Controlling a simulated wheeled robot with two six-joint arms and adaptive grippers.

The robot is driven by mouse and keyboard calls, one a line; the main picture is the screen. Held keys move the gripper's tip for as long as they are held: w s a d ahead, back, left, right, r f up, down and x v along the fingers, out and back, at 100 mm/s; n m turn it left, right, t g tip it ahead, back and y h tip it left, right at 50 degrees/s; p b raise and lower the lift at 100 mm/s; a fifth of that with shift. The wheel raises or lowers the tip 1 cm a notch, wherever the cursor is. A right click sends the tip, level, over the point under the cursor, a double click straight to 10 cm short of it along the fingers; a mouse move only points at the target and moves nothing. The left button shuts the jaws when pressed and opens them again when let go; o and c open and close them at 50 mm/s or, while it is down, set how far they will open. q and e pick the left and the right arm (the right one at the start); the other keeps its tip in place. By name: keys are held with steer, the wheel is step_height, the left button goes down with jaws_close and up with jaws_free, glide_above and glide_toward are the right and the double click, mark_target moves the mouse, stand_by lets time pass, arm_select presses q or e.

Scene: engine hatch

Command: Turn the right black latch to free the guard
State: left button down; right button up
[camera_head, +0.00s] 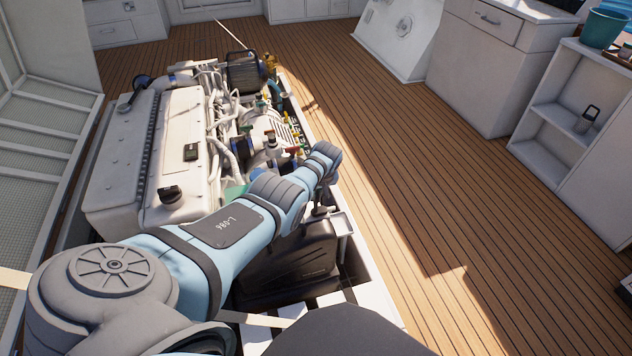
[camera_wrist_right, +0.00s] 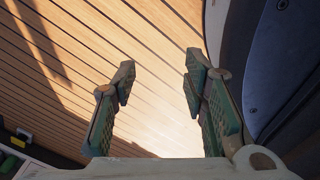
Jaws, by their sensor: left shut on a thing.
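A black guard (camera_head: 300,255) sits at the near end of the white engine, partly hidden by my left arm. My left gripper (camera_head: 320,203) points down at the guard's upper right corner, beneath the grey wrist. It is shut on a small dark part there, which appears to be the right black latch; the fingers and wrist hide most of it, so its angle cannot be told. My right gripper (camera_wrist_right: 159,70) shows in the right wrist view, its green-padded fingers apart with nothing between them, above the wooden deck.
The white engine (camera_head: 170,140) with pipes and hoses lies in the open hatch, left of the guard. A pale hatch edge (camera_head: 375,295) runs along the right. Wooden deck (camera_head: 450,210) is clear beyond it. White shelves (camera_head: 550,120) stand at the far right.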

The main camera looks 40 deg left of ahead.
arm_select(q)
steer(key=shift+s+d+f, duration=0.1)
steer(key=c, duration=1.7)
jaws_free()
arm_select(e)
steer(key=shift+w+a, duration=0.35)
steer(key=shift+a, duration=0.1)
arm_select(q)
steer(key=shift+r, duration=0.45)
steer(key=v, duration=1.1)
steer(key=shift+d+r, duration=0.1)
arm_select(e)
steer(key=shift+w+d, duration=0.15)
steer(key=shift+d, duration=0.05)
arm_select(q)
steer(key=shift+d, duration=0.1)
